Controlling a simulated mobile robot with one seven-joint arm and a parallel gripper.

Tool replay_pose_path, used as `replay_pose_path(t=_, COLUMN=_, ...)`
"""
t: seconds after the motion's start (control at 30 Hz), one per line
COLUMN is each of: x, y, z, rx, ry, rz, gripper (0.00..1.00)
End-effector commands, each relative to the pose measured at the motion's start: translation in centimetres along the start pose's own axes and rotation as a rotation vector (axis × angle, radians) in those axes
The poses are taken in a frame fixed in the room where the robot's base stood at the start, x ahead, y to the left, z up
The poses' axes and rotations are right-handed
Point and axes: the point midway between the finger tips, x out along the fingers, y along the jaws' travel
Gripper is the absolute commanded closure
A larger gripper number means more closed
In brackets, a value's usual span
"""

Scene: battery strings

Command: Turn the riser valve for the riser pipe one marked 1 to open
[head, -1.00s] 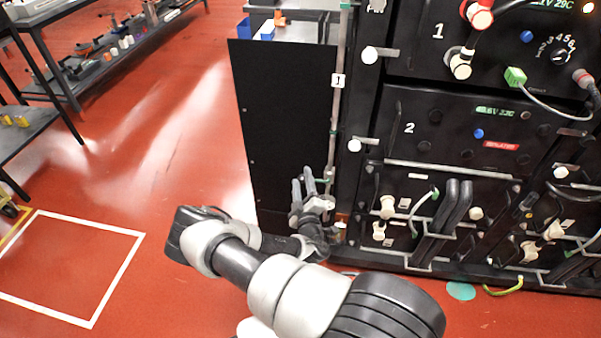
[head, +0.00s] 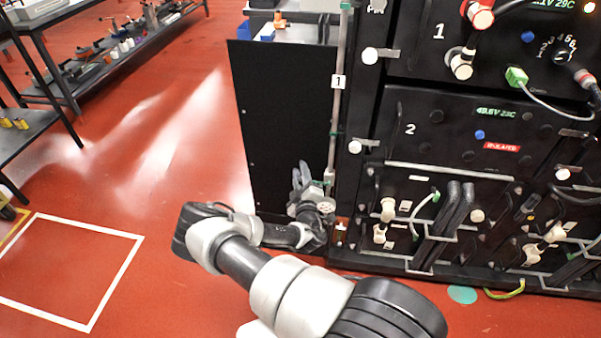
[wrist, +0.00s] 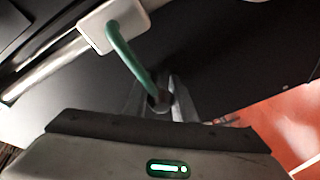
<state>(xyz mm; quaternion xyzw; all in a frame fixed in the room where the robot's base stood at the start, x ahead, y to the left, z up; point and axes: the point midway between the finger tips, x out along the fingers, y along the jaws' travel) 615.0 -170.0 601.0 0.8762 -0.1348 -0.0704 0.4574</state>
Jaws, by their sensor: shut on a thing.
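The riser pipe (head: 337,110) is a thin grey upright pipe with a white tag marked 1 (head: 338,82), at the left edge of the rack. In the wrist view, the pipe (wrist: 45,78) runs into a pale valve body (wrist: 112,22). A green valve lever (wrist: 132,55) extends from that body down to my gripper (wrist: 160,98). My gripper is shut on the lever's far end, which the fingers partly hide. In the head view, my gripper (head: 302,174) is low beside the pipe's lower end, and the lever is mostly hidden.
A black panel (head: 280,110) stands just left of the pipe, behind my gripper. The black battery rack (head: 450,130) with protruding white knobs and cables fills the right side. Red floor (head: 160,190) is open at left, with a white marked square (head: 110,282).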

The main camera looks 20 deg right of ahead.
Motion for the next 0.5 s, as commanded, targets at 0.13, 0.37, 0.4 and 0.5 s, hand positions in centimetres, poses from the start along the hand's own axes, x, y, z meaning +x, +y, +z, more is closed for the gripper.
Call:
replay_pose_path(t=0.13, x=0.0, y=0.0, z=0.0, rx=0.002, ry=0.000, rz=0.000, gripper=1.00)
replay_pose_path(t=0.37, x=0.0, y=0.5, z=-0.3, rx=0.051, ry=0.007, rz=0.013, gripper=1.00)
replay_pose_path(t=0.4, x=0.0, y=0.6, z=-0.4, rx=0.069, ry=0.010, rz=0.017, gripper=1.00)
replay_pose_path(t=0.5, x=0.0, y=1.2, z=-0.6, rx=0.125, ry=0.019, rz=0.032, gripper=1.00)
